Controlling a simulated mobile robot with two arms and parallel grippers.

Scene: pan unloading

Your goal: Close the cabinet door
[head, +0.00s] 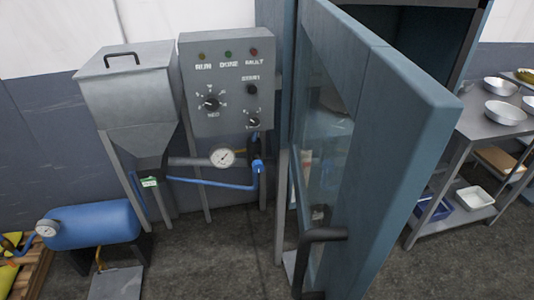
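The cabinet door (400,130) is blue-grey with a glass pane (328,130) and stands open, swung out toward me, with its edge facing the right of the head view. A dark bar handle (322,235) is on the glass side, low on the door. The cabinet (425,40) is behind the door, and part of its dark open interior shows at the upper right. The door hides most of the cabinet. Neither of my grippers is in view.
A grey control box (226,85) and a hopper (130,90) stand left of the door, with a blue tank (95,222) below. A metal shelf table (485,128) with several bowls is at the right. Bare floor (220,262) shows in front.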

